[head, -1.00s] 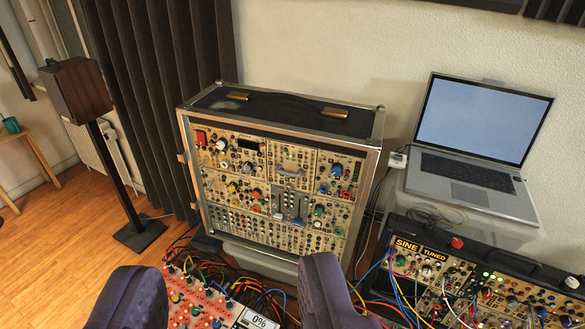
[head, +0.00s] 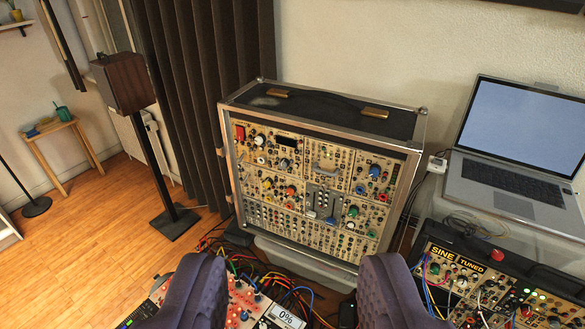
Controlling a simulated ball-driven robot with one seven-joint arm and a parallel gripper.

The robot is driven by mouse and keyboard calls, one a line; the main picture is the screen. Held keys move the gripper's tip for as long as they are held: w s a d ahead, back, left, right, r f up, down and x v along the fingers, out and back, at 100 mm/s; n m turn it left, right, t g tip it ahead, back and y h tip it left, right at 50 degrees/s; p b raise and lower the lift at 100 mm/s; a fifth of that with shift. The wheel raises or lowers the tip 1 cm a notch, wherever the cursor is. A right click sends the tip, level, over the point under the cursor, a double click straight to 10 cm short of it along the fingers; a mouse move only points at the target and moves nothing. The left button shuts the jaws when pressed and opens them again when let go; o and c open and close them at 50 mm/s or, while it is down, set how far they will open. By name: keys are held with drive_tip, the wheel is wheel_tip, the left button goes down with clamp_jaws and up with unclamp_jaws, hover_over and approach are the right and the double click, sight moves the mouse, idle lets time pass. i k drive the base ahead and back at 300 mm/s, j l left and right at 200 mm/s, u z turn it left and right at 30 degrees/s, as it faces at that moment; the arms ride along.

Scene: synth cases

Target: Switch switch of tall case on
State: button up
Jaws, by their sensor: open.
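The tall case (head: 262,101) stands upright in the middle of the head view, a silver-edged synth case with a black top and a handle strap. Its front panel is full of knobs, jacks and sliders. A red switch (head: 240,133) sits at the panel's upper left corner; its on or off position is too small to tell. My gripper (head: 292,285) shows at the bottom as two purple padded fingers, wide apart with nothing held between them. It is below and in front of the case, apart from it.
A low synth with a display reading 0% (head: 287,316) and many cables lies below, partly behind my fingers. A second case marked SINE TUNED (head: 458,259) and a laptop (head: 512,180) are at right. A speaker (head: 126,83) on a stand is at left, before open wooden floor.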

sight(240, 133)
drive_tip(key=i+j, duration=0.7)
drive_tip(key=i, duration=0.2)
